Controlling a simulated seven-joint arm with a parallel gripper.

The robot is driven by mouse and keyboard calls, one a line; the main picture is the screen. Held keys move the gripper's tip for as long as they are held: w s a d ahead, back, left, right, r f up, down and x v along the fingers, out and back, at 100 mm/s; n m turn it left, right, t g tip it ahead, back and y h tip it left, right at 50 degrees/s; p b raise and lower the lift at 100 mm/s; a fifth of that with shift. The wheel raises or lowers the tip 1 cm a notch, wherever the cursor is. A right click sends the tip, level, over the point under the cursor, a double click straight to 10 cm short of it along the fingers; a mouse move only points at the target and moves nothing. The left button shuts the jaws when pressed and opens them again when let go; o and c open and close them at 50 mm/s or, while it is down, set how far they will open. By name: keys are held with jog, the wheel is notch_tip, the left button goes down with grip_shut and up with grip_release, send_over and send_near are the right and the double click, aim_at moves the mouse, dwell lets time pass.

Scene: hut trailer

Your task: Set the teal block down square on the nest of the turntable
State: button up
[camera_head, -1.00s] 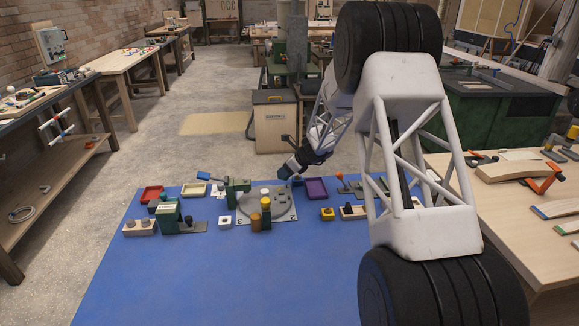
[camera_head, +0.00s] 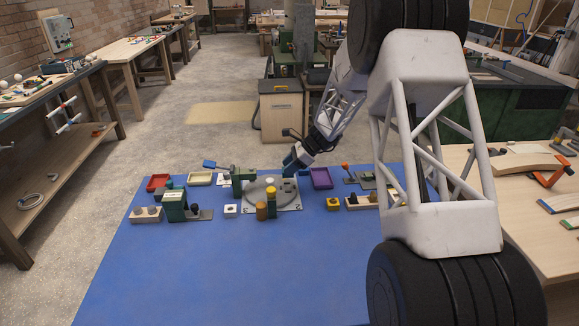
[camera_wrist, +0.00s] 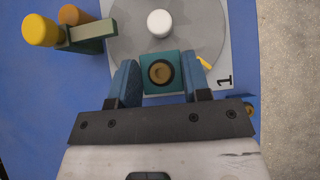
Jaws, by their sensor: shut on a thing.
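The teal block (camera_wrist: 146,86) is between the two blue fingers of my gripper (camera_wrist: 161,78) in the wrist view. A white knob (camera_wrist: 159,23) stands at the disc's middle. In the head view my gripper (camera_head: 288,170) is at the back right of the turntable (camera_head: 255,200). The nest is not clearly visible; the block may cover it. I cannot tell whether the block touches the disc.
A yellow-topped post (camera_wrist: 38,30) and an orange-brown cylinder (camera_wrist: 73,15) stand by a green part beside the disc. The blue mat's front (camera_head: 230,270) is clear.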

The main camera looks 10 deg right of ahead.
jog(key=shift+f, duration=2.7)
jog(key=shift+f, duration=0.4)
dwell(1.3)
jog(key=o, duration=1.1)
jog(key=shift+c, duration=0.2)
jog(key=v, duration=0.7)
jog(key=shift+d+r, duration=0.3)
